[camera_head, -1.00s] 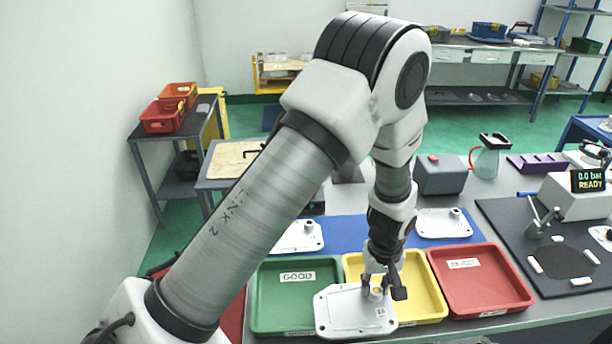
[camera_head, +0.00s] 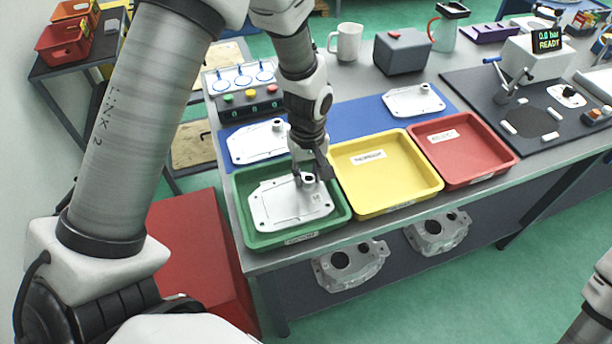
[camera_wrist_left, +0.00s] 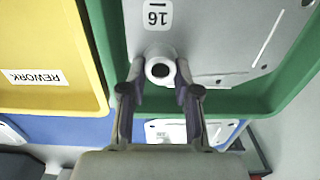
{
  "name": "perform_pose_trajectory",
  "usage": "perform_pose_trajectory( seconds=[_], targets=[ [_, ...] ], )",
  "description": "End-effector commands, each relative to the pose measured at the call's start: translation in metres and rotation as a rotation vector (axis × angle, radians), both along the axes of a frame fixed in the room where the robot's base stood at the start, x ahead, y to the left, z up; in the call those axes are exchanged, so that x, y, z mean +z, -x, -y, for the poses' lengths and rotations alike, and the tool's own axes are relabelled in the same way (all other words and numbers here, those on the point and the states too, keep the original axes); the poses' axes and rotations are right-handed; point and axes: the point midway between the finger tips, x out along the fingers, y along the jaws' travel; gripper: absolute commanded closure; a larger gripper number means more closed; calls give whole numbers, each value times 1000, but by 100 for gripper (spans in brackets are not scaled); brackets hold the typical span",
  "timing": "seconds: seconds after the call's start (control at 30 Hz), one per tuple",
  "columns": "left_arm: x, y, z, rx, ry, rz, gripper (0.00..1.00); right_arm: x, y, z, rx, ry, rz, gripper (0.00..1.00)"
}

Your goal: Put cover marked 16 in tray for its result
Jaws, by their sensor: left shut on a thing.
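The cover marked 16 (camera_head: 290,208) is a flat light-grey plate with a round boss; its 16 label shows in the wrist view (camera_wrist_left: 157,15). My left gripper (camera_head: 311,179) is shut on the boss (camera_wrist_left: 160,66). The cover is within the outline of the green tray (camera_head: 243,222), roughly level; I cannot tell whether it touches the tray floor. The green tray's GOOD label is now hidden. The yellow tray (camera_head: 385,203), marked REWORK in the wrist view (camera_wrist_left: 35,77), is empty. The red tray (camera_head: 475,165) is empty. My right gripper is out of view.
Two other covers lie on the blue mat behind the trays, one behind the green tray (camera_head: 258,142), one further right (camera_head: 413,101). A button box (camera_head: 245,95), a mug (camera_head: 345,42) and a grey box (camera_head: 402,52) stand behind. The tester display (camera_head: 547,40) reads 0.0 bar READY.

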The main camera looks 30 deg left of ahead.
Motion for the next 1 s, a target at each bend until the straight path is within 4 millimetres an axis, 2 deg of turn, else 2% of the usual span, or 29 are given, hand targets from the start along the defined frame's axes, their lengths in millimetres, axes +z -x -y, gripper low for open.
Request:
perform_pose_trajectory(
  seconds=[0.2, 0.23, 0.27, 0.3, 0.57, 0.67, 0.77, 1.0],
  targets=[
    [0, 0, 0, 0, 1, -1, 100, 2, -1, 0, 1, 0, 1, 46],
    [0, 0, 0, 0, 0, 0, 58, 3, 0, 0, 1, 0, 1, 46],
    [1, 0, 0, 0, 0, 0, 48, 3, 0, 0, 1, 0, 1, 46],
    [0, 0, 0, 0, 0, 0, 44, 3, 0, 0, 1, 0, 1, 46],
    [1, 0, 0, 0, 0, 0, 44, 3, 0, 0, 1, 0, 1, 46],
    [7, -1, 0, 0, 0, 1, 44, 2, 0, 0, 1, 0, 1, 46],
    [23, -1, 0, 0, 0, 5, 44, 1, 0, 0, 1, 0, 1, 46],
    [85, -2, 1, -1, 0, 6, 44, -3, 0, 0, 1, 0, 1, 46]
  ],
)
